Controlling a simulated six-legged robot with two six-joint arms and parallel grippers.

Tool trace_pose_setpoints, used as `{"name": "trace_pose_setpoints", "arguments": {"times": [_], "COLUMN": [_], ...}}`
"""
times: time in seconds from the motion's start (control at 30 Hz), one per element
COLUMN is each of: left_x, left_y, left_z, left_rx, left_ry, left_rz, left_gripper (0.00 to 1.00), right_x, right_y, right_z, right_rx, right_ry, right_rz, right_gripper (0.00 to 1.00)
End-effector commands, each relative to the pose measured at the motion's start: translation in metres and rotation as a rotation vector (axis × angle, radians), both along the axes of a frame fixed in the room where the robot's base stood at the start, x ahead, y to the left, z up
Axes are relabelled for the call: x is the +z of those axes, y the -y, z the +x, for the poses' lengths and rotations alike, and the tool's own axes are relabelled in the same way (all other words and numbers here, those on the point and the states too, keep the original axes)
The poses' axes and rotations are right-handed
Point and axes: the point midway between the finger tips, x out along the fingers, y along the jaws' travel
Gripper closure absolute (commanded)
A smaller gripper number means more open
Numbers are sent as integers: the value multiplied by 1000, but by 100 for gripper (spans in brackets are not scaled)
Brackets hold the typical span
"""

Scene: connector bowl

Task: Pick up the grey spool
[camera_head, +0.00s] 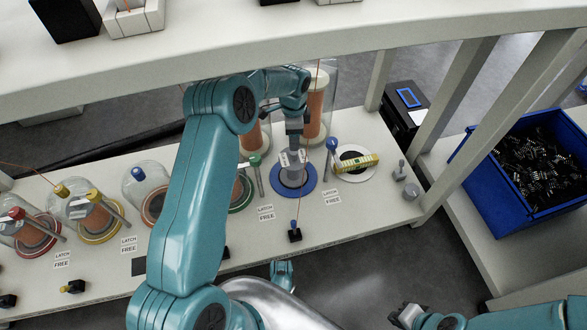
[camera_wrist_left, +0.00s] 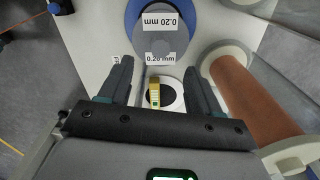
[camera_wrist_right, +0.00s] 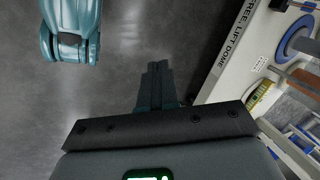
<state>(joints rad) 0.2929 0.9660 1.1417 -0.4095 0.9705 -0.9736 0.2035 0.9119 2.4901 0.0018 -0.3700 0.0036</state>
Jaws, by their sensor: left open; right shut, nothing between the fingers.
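The grey spool (camera_head: 292,174) stands uncovered on a blue ring base (camera_head: 308,188) on the bench, with a white label on top. In the left wrist view the grey spool (camera_wrist_left: 178,42) shows at the top, with "0.20 mm" labels, inside the blue ring. My left gripper (camera_head: 292,146) is close over the spool in the head view. In its wrist view the left gripper (camera_wrist_left: 158,75) has its fingers apart, with the spool beyond the tips. My right gripper (camera_wrist_right: 158,68) is shut and empty, above the floor away from the bench.
A white ring base with a yellow device (camera_head: 356,162) lies right of the spool. A blue-knobbed post (camera_head: 331,146) stands between them. Copper spools (camera_head: 315,108) stand behind. A blue crate (camera_head: 537,205) of dark parts is at right. A shelf (camera_head: 300,42) overhangs the bench.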

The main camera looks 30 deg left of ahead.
Motion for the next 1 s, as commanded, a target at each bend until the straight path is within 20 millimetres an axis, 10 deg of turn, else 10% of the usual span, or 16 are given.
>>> {"name": "trace_pose_setpoints", "arguments": {"times": [0.63, 0.87, 1.0], "left_x": [-85, -87, -87], "left_y": [-2, -2, -2], "left_z": [3, 4, 4], "left_rx": [1, 1, 1], "left_ry": [-1, 2, 1], "left_rz": [-1, 0, 0], "left_gripper": [37, 37, 73], "right_x": [-38, -37, -36], "right_y": [5, 5, 5], "right_z": [26, 28, 28], "right_rx": [-10, -11, -11], "right_ry": [87, 95, 94], "right_rz": [-17, -18, -18], "right_gripper": [100, 100, 100]}}
